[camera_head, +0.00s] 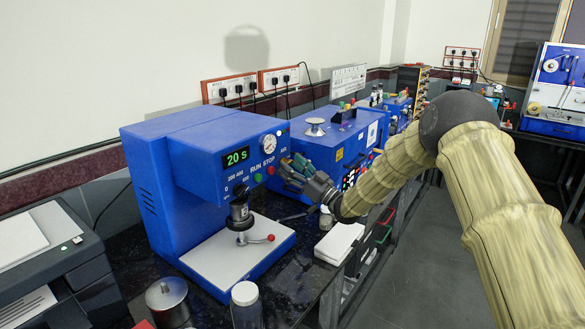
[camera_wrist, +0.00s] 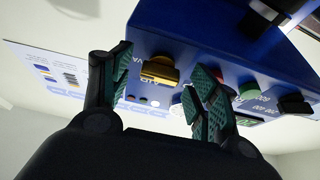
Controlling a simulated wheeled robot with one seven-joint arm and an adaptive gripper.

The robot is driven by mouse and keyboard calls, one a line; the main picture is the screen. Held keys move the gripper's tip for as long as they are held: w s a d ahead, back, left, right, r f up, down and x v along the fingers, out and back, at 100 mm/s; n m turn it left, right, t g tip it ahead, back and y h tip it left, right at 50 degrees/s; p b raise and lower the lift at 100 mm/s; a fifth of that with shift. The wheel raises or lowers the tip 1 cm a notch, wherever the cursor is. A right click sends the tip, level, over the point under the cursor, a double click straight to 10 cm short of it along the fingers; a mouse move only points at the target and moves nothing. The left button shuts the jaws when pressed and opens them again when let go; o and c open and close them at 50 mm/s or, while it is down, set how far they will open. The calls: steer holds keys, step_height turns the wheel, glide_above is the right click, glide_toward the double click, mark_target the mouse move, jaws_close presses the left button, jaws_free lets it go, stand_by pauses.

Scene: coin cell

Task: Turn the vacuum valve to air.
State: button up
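The blue machine (camera_head: 150,165) with a green "20 s" display stands on the dark bench. In the wrist view its front panel (camera_wrist: 185,35) carries a yellow bar-shaped valve knob (camera_wrist: 160,70). White lettering beside the knob is partly hidden, with "VA" readable. My gripper (camera_head: 290,168) is at the right part of this panel and hides the knob in the head view. In the wrist view my gripper (camera_wrist: 156,82) is open, with one green-padded finger on each side of the knob. I see no clear contact with it.
Beside the knob are a red button (camera_wrist: 215,75) and a green button (camera_wrist: 248,92). A pressure gauge (camera_head: 268,143) sits above. A red-tipped lever (camera_head: 271,238) stands over the base plate. A white block (camera_head: 340,242) lies right, a steel jar (camera_head: 168,302) in front.

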steer(key=c, duration=0.9)
steer(key=shift+f+n+b, duration=0.15)
steer(key=shift+n+b, duration=0.35)
steer(key=shift+b, duration=0.35)
steer(key=n+g+b, duration=0.3)
steer(key=n+b, duration=0.4)
steer(key=n+g+b, duration=0.3)
steer(key=n+b, duration=0.4)
steer(key=r+n+g+b, duration=0.1)
steer(key=n+g+b, duration=0.1)
steer(key=n+b, duration=0.5)
steer(key=shift+w+d+g+h, duration=0.25)
steer(key=shift+w+g+h, duration=0.05)
steer(key=shift+g+h, duration=0.1)
steer(key=shift+n, duration=0.3)
steer(key=o, duration=1)
